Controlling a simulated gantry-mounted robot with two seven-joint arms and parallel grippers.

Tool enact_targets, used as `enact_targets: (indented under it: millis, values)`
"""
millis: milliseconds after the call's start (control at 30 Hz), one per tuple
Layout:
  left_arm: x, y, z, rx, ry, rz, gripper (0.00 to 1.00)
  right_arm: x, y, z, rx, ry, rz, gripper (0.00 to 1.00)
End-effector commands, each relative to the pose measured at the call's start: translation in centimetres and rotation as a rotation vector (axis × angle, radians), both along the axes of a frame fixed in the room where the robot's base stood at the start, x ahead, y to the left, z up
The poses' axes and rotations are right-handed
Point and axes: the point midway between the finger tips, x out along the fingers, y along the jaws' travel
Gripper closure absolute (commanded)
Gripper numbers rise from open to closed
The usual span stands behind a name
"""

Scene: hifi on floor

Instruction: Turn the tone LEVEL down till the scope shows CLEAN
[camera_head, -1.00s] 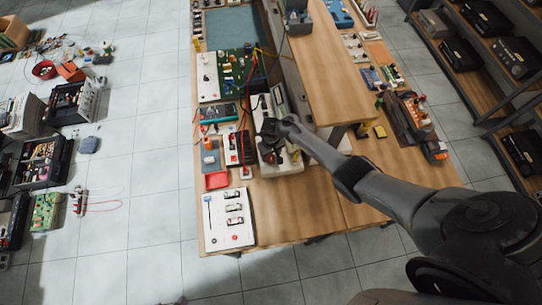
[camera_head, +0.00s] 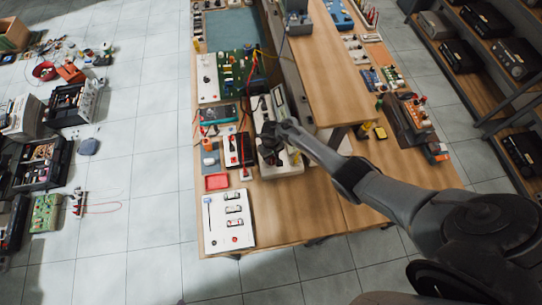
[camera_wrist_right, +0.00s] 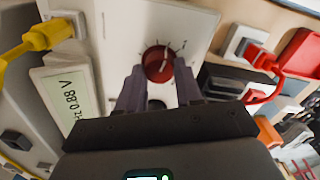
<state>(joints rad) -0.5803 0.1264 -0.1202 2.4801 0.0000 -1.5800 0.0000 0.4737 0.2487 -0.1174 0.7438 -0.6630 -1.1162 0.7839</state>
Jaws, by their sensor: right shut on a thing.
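In the right wrist view a red round knob (camera_wrist_right: 158,63) with a pale pointer line sits on a white panel (camera_wrist_right: 195,22), with tick marks around it. My right gripper (camera_wrist_right: 160,82) is shut on the knob, one dark finger on each side. I cannot make out a scope reading CLEAN or any LEVEL label. My left gripper is not in view.
A yellow plug (camera_wrist_right: 46,34) and a red plug (camera_wrist_right: 262,56) with leads flank the panel. The bench's near right part is clear.

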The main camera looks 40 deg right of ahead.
Motion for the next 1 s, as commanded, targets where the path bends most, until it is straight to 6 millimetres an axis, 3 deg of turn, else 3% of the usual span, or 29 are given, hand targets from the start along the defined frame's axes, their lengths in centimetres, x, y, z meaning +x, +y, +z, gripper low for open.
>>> enact_targets:
  millis: [367, 1000]
  values:
    - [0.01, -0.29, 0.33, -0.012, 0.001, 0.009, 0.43, -0.05, 0.00, 0.02, -0.001, 0.002, 0.140, 0.95]
    - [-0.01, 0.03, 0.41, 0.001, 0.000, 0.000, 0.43, -0.04, 0.14, -0.05, -0.001, 0.002, 0.726, 0.95]
